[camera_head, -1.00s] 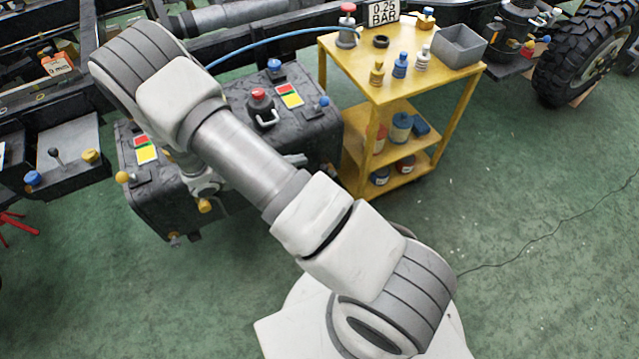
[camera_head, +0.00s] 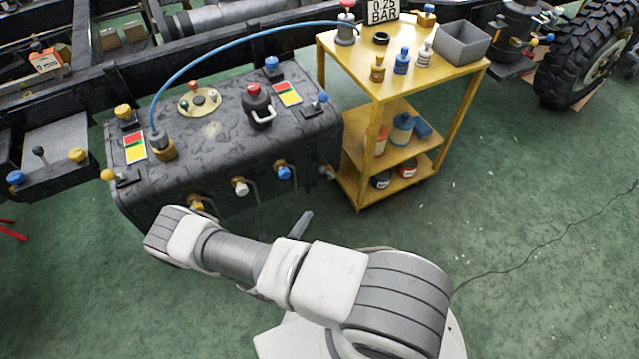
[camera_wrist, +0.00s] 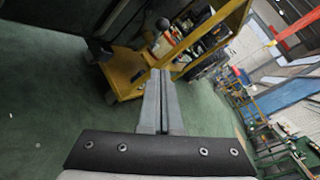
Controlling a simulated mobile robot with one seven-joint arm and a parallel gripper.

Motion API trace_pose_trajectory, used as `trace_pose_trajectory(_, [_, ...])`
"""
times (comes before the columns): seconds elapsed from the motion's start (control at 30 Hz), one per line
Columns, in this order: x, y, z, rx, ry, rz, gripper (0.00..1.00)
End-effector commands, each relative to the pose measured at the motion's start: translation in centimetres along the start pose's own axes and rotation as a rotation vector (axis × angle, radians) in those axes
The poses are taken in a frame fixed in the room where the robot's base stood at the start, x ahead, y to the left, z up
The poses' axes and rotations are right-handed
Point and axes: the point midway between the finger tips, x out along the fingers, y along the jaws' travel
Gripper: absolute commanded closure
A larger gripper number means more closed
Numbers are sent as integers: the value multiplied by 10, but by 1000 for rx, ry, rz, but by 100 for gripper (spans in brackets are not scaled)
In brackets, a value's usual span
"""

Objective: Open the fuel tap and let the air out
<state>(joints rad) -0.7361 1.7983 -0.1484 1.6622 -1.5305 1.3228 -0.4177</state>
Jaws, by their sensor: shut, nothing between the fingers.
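The dark tank (camera_head: 225,140) lies left of the yellow cart in the head view. Its front carries a yellow tap (camera_head: 196,204), a white tap (camera_head: 240,187) and a blue tap (camera_head: 284,172). I cannot tell which is the fuel tap, nor whether any is open. A blue hose (camera_head: 230,40) runs from a brass fitting (camera_head: 163,150) on the tank top to a red-topped device (camera_head: 347,28) on the cart. My gripper (camera_head: 306,216) is in front of the tank, low and apart from the taps. The wrist view shows its fingers (camera_wrist: 159,75) together and empty.
The yellow cart (camera_head: 336,52) holds small fittings, a grey bin (camera_head: 463,42) and a "0.25 BAR" sign (camera_head: 382,12). A red-capped, handled fitting (camera_head: 257,103) stands on the tank top. Dark frame rails run behind.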

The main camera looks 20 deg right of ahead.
Motion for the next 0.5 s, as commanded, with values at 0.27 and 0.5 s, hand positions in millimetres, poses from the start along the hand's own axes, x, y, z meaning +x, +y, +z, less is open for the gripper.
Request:
trace_pose_trajectory(0.27, [7,0,0,2,3,-2,100])
trace_pose_trajectory(0.5, [48,0,-2,3,4,-6,100])
